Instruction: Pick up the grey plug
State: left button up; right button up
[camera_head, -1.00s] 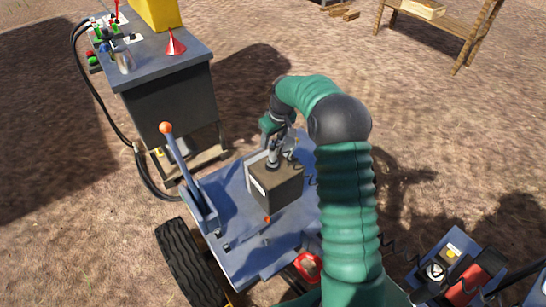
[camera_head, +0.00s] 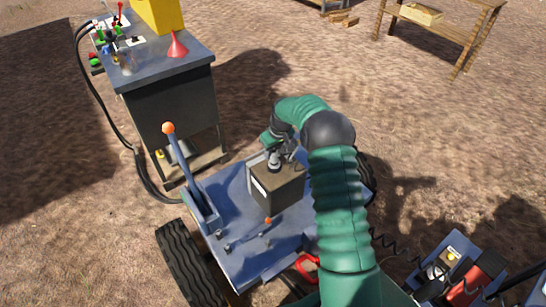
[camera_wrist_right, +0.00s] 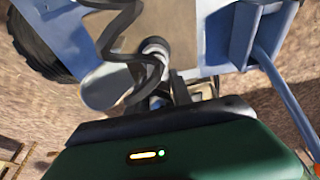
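A dark box (camera_head: 280,190) with a pale label stands on the blue machine deck (camera_head: 238,250). A small grey piece, which looks like the plug (camera_head: 273,164), shows at the top of the box. My right gripper (camera_head: 278,150) reaches down over it from a green arm. In the right wrist view, a round grey end (camera_wrist_right: 155,47) shows beside a black coiled cable (camera_wrist_right: 110,50), just beyond my gripper (camera_wrist_right: 175,90). The fingertips are partly hidden, and I cannot tell whether they are shut on the plug. My left gripper is not in view.
A lever with an orange knob (camera_head: 168,129) rises left of the box. A dark cabinet (camera_head: 172,118) with a yellow container (camera_head: 160,14) and a red funnel (camera_head: 177,46) stands behind. A wooden table (camera_head: 440,32) stands far right. Open dirt lies between.

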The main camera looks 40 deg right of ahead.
jog(key=shift+s+d+f, duration=0.1)
jog(key=shift+d+f, duration=0.1)
jog(key=shift+d, duration=0.15)
grip_shut()
jog(key=shift+a, duration=0.25)
jog(key=v, duration=0.3)
jog(key=shift+w+a+r, duration=0.1)
jog(key=shift+w+r, duration=0.2)
jog(key=shift+r, duration=0.05)
jog(key=s+a+r, duration=0.1)
jog(key=s+a, duration=0.7)
jog(key=a, duration=0.4)
jog(key=shift+s+a+r, duration=0.25)
jog(key=shift+a, duration=0.15)
